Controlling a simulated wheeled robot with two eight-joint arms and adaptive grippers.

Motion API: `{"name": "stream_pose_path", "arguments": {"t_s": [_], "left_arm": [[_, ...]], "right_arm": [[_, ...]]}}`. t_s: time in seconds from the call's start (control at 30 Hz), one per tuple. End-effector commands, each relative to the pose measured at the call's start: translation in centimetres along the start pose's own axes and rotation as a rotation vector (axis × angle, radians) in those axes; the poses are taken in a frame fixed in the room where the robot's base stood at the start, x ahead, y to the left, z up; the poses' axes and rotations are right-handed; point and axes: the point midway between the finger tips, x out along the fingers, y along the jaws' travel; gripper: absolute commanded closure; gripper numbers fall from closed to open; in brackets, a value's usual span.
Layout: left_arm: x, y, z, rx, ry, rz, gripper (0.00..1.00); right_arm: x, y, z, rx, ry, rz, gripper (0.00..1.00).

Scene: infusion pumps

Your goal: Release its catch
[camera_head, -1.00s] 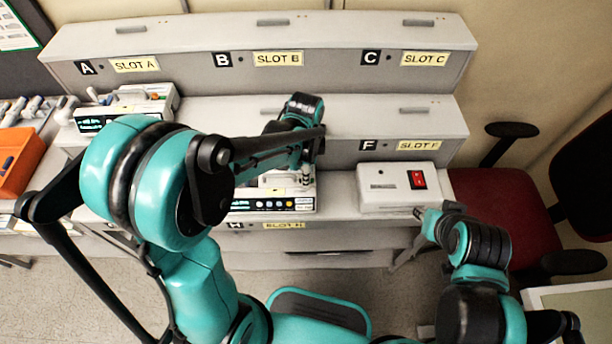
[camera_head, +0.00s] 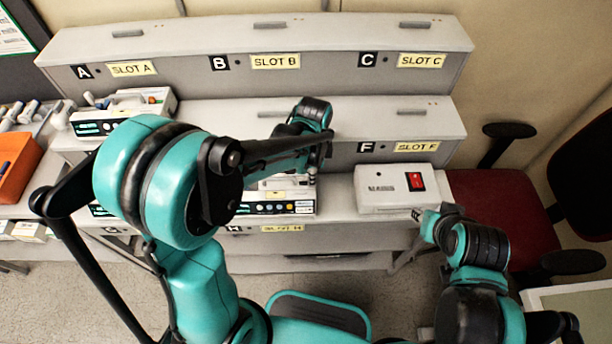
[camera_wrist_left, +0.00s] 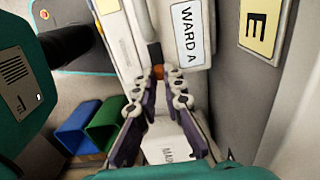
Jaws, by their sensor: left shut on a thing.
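A white infusion pump (camera_head: 275,207) with a dark front strip and coloured buttons stands on the lower shelf above the SLOT H label. My left gripper (camera_head: 305,180) reaches down over it from behind, and my arm covers part of it. In the left wrist view the pump body (camera_wrist_left: 120,35) carries a WARD A label. There my left gripper (camera_wrist_left: 166,88) has its fingertips close together at a small orange part (camera_wrist_left: 157,72), which looks like the catch. The fingertips hide much of it. My right gripper (camera_head: 425,216) is beside the white switch box; its jaws are too small to read.
The white box (camera_head: 388,199) with a red switch stands right of the pump. Another pump (camera_head: 95,128) is on the middle shelf at left, and a partly hidden one (camera_head: 98,210) sits below. An orange bin (camera_head: 18,165) is far left. A red chair (camera_head: 495,205) is at right.

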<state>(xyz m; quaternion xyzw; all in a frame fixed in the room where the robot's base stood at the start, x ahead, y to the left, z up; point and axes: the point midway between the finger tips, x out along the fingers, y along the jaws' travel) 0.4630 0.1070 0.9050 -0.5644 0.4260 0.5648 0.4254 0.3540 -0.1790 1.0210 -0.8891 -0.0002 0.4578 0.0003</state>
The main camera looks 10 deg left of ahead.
Motion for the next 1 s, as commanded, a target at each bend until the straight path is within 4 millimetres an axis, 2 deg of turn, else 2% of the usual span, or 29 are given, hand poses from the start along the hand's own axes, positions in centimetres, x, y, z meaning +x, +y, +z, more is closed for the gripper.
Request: {"name": "stream_pose_path", "arguments": {"t_s": [0.13,0.2,0.23,0.53,0.67,1.0], "left_arm": [[-0.1,0.0,0.1,-0.001,-0.002,0.000,1.00],[-0.1,0.0,0.1,-0.001,-0.002,0.000,0.75],[-0.1,0.0,0.1,-0.001,-0.002,0.000,0.69],[-0.1,0.0,0.1,-0.001,-0.001,0.000,0.69],[-1.1,0.0,0.1,-0.001,-0.001,0.000,0.69],[-8.1,0.0,0.1,-0.001,-0.002,0.000,0.69]], "right_arm": [[0.0,0.0,0.0,0.000,0.000,0.000,0.71],[0.0,0.0,0.0,0.000,0.000,0.000,0.71],[0.0,0.0,0.0,0.000,0.000,0.000,0.71],[0.0,0.0,0.0,0.000,0.000,0.000,0.71],[0.0,0.0,0.0,0.000,0.000,0.000,0.71],[0.0,0.0,0.0,0.000,0.000,0.000,0.71]]}}
